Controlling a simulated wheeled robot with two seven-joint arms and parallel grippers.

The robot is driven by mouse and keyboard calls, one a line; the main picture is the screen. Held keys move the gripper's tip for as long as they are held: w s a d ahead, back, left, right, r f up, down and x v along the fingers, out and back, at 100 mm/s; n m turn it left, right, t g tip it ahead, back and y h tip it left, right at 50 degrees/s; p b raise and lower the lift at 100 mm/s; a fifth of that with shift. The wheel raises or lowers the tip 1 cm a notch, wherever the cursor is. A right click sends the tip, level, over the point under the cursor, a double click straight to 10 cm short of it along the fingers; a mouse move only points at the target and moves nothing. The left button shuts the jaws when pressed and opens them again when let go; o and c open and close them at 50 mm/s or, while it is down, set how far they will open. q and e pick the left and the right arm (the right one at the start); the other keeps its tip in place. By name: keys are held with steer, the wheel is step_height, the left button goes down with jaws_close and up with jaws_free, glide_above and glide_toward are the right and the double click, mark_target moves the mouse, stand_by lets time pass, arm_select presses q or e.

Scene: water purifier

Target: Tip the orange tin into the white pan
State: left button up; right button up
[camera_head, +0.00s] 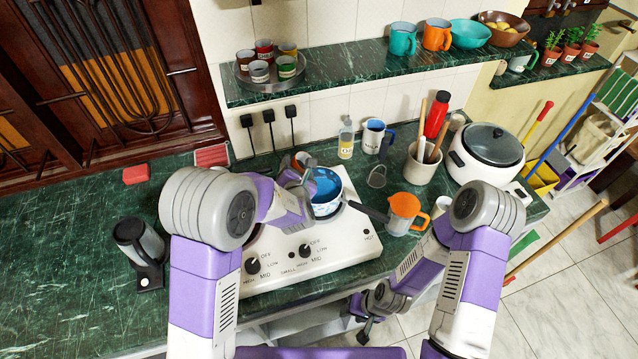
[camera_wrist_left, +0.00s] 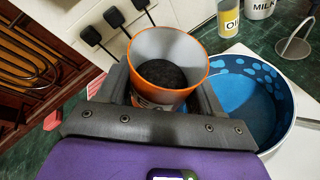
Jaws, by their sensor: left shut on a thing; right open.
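The orange tin (camera_wrist_left: 168,65), with a pale inside and dark contents, sits between the fingers of my left gripper (camera_wrist_left: 160,95), which is shut on it. In the head view the tin (camera_head: 300,161) is mostly hidden behind my left gripper (camera_head: 300,178). The white pan (camera_wrist_left: 285,92), with blue spots outside and a blue inside, is just right of the tin in the wrist view. In the head view the pan (camera_head: 326,192) stands on the stove, its dark handle pointing right. The tin's contents are still inside it. My right gripper (camera_head: 364,328) is open and empty, low in front of the counter.
The white stove (camera_head: 330,255) has knobs in front. An orange pitcher (camera_head: 403,213) stands right of the pan handle. Behind are an oil bottle (camera_head: 346,140), a milk mug (camera_head: 374,136) and a utensil crock (camera_head: 424,165). A shelf (camera_head: 370,66) overhangs the back. The left counter is mostly clear.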

stand_by(0.3)
arm_select(q)
steer(key=shift+d+r+p, duration=0.1)
steer(key=shift+d+p, duration=0.05)
steer(key=shift+p, duration=0.15)
stand_by(0.3)
steer(key=shift+d+m+p, duration=0.15)
steer(key=shift+m+p, duration=0.15)
stand_by(0.5)
steer(key=shift+y, duration=0.4)
steer(key=shift+f, duration=0.2)
